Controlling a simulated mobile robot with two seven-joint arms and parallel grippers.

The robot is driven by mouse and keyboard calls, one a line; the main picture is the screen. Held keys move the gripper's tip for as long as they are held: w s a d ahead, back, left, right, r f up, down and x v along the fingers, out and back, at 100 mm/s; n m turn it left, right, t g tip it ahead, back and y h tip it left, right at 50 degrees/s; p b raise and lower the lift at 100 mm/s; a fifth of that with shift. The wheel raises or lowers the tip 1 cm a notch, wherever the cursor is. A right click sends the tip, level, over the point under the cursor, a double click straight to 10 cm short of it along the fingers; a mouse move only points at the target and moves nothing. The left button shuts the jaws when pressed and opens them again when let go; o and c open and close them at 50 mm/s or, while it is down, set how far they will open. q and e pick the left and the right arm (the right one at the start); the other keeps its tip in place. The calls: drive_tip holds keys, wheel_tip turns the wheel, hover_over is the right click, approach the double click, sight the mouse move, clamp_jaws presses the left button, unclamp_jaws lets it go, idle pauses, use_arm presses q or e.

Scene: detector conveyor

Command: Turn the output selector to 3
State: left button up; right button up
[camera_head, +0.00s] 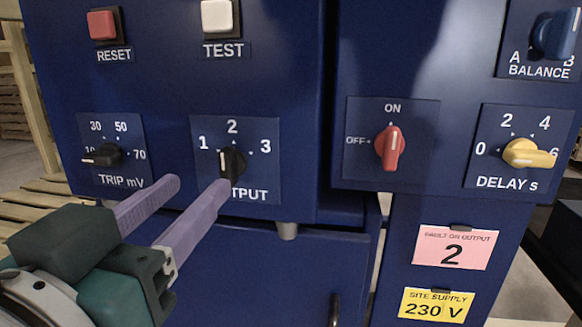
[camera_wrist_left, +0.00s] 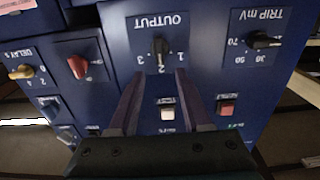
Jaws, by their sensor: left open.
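The output selector (camera_head: 232,163) is a black knob on a panel marked 1, 2 and 3, below the TEST button. Its white line stands upright, toward the 2. It also shows in the left wrist view (camera_wrist_left: 160,47), upside down, with the 2 below it. My left gripper (camera_head: 198,186) is open and empty, in front of the panel. In the head view one fingertip covers part of the OUTPUT label just below the knob. In the left wrist view the fingers (camera_wrist_left: 158,74) point toward the knob, one on each side of its line, apart from it. My right gripper is not in view.
The black TRIP mV knob (camera_head: 104,155) is left of the selector. The red ON/OFF knob (camera_head: 390,147) and yellow DELAY knob (camera_head: 528,153) are to the right. RESET (camera_head: 102,25) and TEST (camera_head: 217,16) buttons are above. A pink tag (camera_head: 453,248) reads "fault on output 2".

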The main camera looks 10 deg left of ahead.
sight(223, 162)
use_arm(q)
drive_tip(key=w, duration=0.6)
drive_tip(key=shift+w+d, duration=0.1)
drive_tip(key=shift+w, duration=0.3)
drive_tip(key=shift+c, duration=0.3)
clamp_jaws()
